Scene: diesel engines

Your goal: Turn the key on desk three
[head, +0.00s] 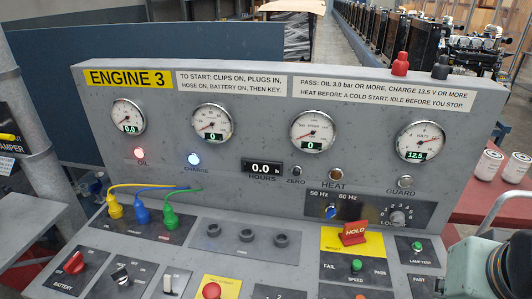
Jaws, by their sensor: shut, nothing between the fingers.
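The grey desk (245,108) carries a yellow ENGINE 3 label (128,79) at its upper left. A small dark rotary switch with a pale top (120,276) sits at the lower left, right of the red BATTERY switch (73,263). It may be the key switch, but its label is too small to read. My arm (470,265) shows at the bottom right, close to the desk's right side. My gripper's fingers are not visible in the head view, and nothing of mine is seen touching the switches.
Yellow, blue and green plugs (143,215) with cables stand at the left. A red HOLD flag (354,232) stands up at the right. A red button (211,290) is at the front. The gauges read 0.0, 0, 0 and 12.5. White cans (488,165) stand beyond the desk.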

